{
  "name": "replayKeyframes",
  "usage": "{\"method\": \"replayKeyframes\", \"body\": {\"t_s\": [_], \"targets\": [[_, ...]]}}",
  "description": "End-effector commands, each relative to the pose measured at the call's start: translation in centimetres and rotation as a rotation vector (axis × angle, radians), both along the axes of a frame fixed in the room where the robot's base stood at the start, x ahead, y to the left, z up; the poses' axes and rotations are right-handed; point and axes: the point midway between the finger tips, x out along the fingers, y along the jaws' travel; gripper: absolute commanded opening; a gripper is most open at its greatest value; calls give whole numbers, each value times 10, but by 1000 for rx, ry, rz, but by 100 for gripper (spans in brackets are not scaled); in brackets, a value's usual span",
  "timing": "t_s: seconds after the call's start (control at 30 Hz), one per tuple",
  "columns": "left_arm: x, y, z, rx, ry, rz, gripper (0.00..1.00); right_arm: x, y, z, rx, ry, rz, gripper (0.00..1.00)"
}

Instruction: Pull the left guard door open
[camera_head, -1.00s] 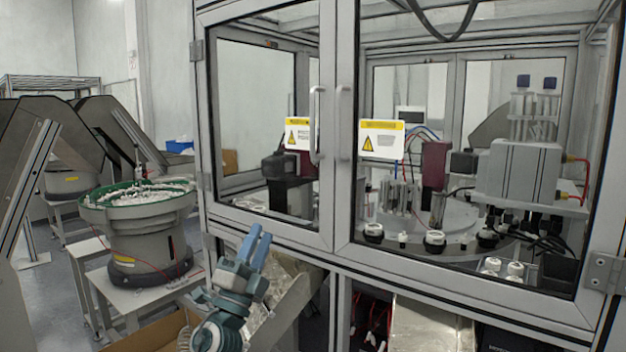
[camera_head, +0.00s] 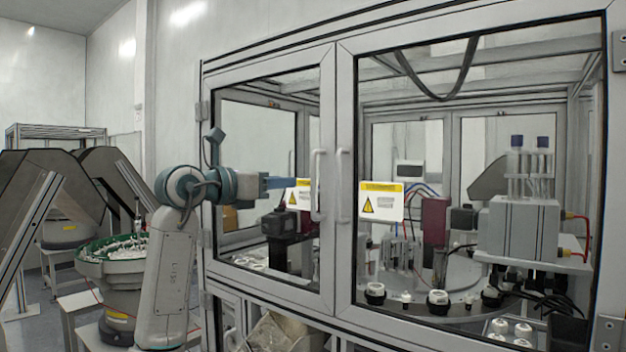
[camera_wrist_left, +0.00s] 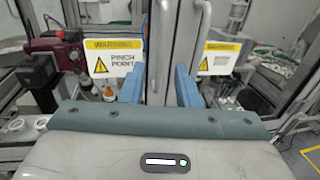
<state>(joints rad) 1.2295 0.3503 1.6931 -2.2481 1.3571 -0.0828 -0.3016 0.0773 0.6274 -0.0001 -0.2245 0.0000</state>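The left guard door (camera_head: 327,120) is a grey-framed clear panel and stands shut beside the right door. Its vertical bar handle (camera_head: 316,185) is on its right edge. My left gripper (camera_head: 284,183) is raised in front of the door, its blue fingers pointing right toward the handle, near a yellow and white warning label. In the left wrist view my left gripper (camera_wrist_left: 159,88) has its two blue fingers spread apart. Vertical bars show beyond and between them, and I cannot tell whether the fingers touch the handle. My right gripper is not in view.
The right guard door (camera_head: 345,150) is shut and has its own handle (camera_head: 366,185) close by. A bowl feeder with a green rim (camera_head: 95,268) stands left behind my arm. Machinery and small caps sit behind the clear panels.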

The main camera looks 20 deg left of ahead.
Motion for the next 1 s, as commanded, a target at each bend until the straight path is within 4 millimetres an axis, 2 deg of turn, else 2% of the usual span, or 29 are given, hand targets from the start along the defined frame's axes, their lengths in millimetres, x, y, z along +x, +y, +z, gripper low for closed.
{"method": "replayKeyframes", "body": {"t_s": [0.3, 0.5, 0.9, 1.0], "targets": [[52, -33, 4, -4, 3, -5, 29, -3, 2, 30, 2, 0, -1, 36], [74, -46, 2, -3, 1, -4, 29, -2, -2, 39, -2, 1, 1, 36], [81, -50, -1, -2, -1, -3, 29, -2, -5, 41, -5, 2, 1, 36], [81, -50, -1, -2, -1, -3, 11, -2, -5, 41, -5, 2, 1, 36]]}}
